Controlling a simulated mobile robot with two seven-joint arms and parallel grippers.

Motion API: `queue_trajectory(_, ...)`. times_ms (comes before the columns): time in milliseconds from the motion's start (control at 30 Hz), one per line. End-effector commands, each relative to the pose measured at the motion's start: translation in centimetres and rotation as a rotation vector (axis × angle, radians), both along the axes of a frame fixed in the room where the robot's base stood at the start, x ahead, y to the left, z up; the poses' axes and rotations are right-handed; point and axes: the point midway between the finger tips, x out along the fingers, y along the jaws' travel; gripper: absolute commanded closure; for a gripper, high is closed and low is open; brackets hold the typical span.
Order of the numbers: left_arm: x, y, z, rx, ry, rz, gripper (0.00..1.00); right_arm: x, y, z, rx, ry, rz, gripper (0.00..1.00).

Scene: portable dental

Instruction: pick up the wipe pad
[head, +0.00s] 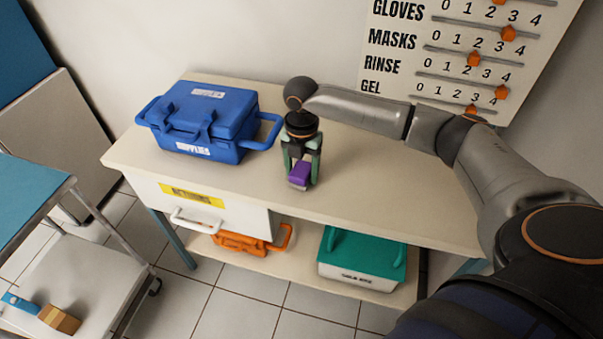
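The purple pad (300,172), which I take to be the wipe pad, shows at the front part of the cream tabletop, with a pale lower edge. My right gripper (301,176) points down at it from above, with its dark and green fingers spread apart on either side of the pad. The pad fills most of the gap between the fingertips. I cannot tell whether the fingers press on it, or whether it rests on the table or is slightly raised. My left gripper is not in view.
A blue supplies case (208,118) stands on the table (375,180) to the left. An open shelf below holds an orange case (240,243) and a green-lidded box (362,258). A counter board (460,50) hangs behind my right arm. The tabletop right of the pad is clear.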

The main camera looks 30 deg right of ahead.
Motion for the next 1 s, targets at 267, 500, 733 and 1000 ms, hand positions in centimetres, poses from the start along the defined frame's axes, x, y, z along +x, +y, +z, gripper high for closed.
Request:
queue_trajectory(267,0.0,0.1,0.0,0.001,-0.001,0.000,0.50,0.0,0.0,0.0,0.000,0.000,0.000,0.67)
queue_trajectory(500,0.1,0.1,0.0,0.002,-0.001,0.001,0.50,0.0,0.0,0.0,0.000,0.000,0.000,0.94)
queue_trajectory(733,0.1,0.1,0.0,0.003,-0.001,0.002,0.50,0.0,0.0,0.1,0.001,-0.001,0.000,0.95)
queue_trajectory(1000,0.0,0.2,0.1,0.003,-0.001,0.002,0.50,0.1,0.0,2.0,0.001,-0.003,-0.001,0.95)
